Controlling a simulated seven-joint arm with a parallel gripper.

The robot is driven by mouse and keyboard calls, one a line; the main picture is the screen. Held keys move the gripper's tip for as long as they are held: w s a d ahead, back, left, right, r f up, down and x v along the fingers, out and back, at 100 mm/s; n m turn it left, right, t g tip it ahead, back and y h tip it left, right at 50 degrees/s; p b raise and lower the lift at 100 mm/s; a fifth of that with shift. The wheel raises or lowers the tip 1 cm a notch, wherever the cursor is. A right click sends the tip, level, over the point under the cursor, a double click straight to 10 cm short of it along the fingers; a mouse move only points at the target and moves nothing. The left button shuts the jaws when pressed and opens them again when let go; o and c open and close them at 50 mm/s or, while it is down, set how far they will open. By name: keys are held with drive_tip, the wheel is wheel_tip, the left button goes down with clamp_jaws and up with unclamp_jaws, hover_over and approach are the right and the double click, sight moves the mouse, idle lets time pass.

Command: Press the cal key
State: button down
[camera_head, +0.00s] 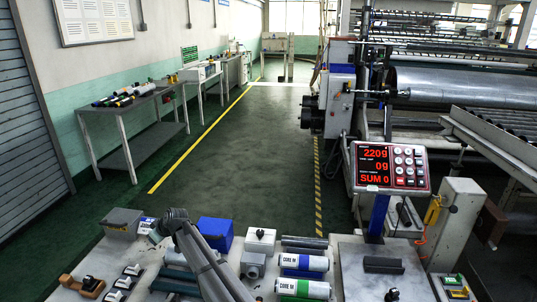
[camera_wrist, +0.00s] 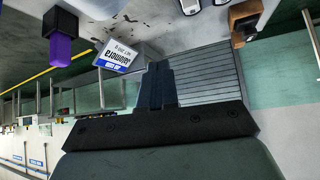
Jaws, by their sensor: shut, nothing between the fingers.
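The weighing indicator (camera_head: 390,167) stands on a blue post at the right in the head view. Its red display (camera_head: 374,165) reads 220g, 0g and SUM 0. A keypad (camera_head: 408,167) of several round white keys and a few reddish ones sits right of the display. The key labels are too small to read, so I cannot tell which is the cal key. My gripper (camera_wrist: 156,84) shows in the wrist view with its dark fingers together and empty. It is well away from the indicator, which is not seen in the wrist view.
My grey arm rises over the front bench among white-labelled rolls (camera_head: 304,263), a blue box (camera_head: 215,233) and small switch boxes. A black bar (camera_head: 383,265) lies on the white table below the indicator. The winder (camera_head: 445,88) stands behind. The wrist view shows a labelled box (camera_wrist: 118,55).

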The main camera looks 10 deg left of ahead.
drive_tip(key=w+d+r+m+t+h, duration=0.15)
drive_tip(key=w+d+r, duration=0.35)
drive_tip(key=w+d, duration=0.65)
drive_tip(key=w+d+r+m+t+h, duration=0.1)
drive_tip(key=w+d+r+m, duration=0.35)
drive_tip(key=d, duration=1.25)
drive_tip(key=w+d+r+m+t+h, duration=0.1)
drive_tip(key=w+d+r, duration=0.5)
drive_tip(key=w+d, duration=0.7)
drive_tip(key=s+d+r+m+h, duration=0.1)
drive_tip(key=d+r, duration=0.4)
drive_tip(key=d, duration=1.2)
drive_tip(key=s+d+r+m+h, duration=0.1)
drive_tip(key=d+r+m, duration=0.3)
drive_tip(key=d, duration=1.4)
drive_tip(key=s+d+r+m+h, duration=0.1)
drive_tip(key=d+r, duration=0.5)
drive_tip(key=d, duration=1.1)
drive_tip(key=shift+s+d+m+t+h, duration=0.2)
drive_tip(key=shift+m+t+h, duration=0.25)
drive_tip(key=shift+m+h, duration=0.5)
drive_tip(key=shift+a+f, duration=0.1)
